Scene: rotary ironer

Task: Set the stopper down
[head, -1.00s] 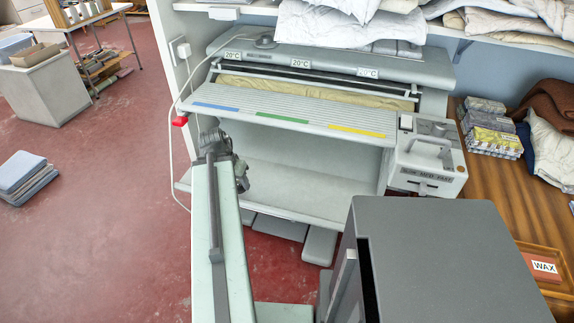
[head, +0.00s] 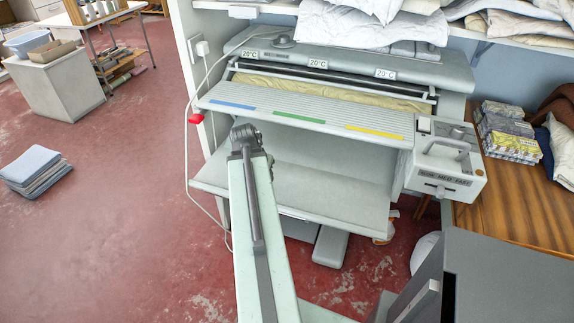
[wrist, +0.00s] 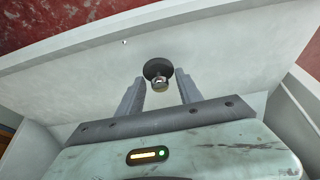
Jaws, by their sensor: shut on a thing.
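The stopper, a dark round disc with a shiny knob (wrist: 158,70), shows in the wrist view. My gripper (wrist: 159,83) is shut on it, with one grey finger at each side. Behind the stopper is a broad pale surface with a raised edge. I cannot tell whether the stopper touches that surface. In the head view my arm reaches toward the ironer (head: 318,106), its dark joint in front of the lower shelf (head: 330,180). My gripper and the stopper are hidden there.
The ironer's feed board carries blue, green and yellow strips. A wooden table (head: 500,205) stands further right.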

